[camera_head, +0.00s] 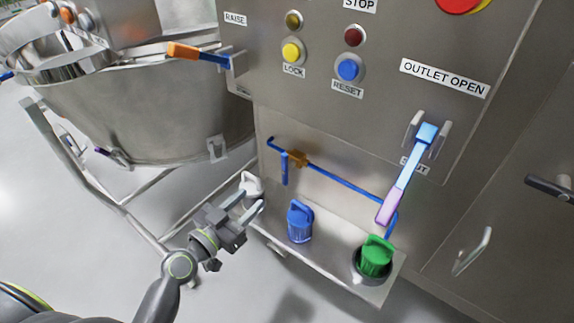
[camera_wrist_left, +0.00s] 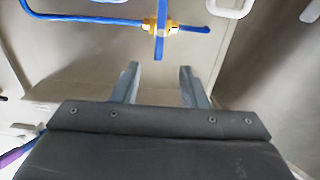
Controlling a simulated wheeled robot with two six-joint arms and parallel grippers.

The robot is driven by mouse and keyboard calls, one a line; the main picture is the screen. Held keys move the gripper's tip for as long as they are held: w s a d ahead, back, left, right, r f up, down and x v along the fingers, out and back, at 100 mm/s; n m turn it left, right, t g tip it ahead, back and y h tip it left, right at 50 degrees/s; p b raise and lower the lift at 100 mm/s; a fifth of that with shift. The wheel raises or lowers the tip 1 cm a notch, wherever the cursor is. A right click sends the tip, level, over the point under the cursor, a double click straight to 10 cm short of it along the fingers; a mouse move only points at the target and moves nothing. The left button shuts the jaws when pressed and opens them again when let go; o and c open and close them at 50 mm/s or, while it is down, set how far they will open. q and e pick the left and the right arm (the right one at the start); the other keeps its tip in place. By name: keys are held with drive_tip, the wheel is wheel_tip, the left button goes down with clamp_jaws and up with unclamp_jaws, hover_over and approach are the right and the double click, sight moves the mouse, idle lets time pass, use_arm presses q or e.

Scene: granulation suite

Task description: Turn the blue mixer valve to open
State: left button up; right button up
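A thin blue pipe with a brass valve body (camera_head: 298,158) runs across the lower panel of the steel cabinet. A short blue handle (camera_head: 285,170) hangs down beside the brass body, across the pipe's line. In the left wrist view the brass body (camera_wrist_left: 173,27) and the blue handle (camera_wrist_left: 160,40) are ahead of the fingers. My left gripper (camera_head: 241,206) is open and empty, below and left of the valve and apart from it; its fingers also show in the left wrist view (camera_wrist_left: 158,82). My right gripper is not in view.
A shelf (camera_head: 330,272) below the pipe holds a white cap-like item (camera_head: 251,184) close by my left gripper, a blue one (camera_head: 300,222) and a green one (camera_head: 376,257). A light-blue lever (camera_head: 409,167) is at right. A steel bowl (camera_head: 150,110) stands at left.

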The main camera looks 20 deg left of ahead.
sight(283, 168)
use_arm(q)
drive_tip(key=p+x, duration=0.2)
drive_tip(key=x, duration=1.2)
drive_tip(key=shift+w+d, duration=0.15)
drive_tip(key=shift+w, duration=0.15)
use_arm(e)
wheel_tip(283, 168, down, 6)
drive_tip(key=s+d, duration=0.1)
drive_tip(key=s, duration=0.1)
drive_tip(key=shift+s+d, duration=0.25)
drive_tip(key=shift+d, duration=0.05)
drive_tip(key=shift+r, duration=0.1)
use_arm(q)
clamp_jaws()
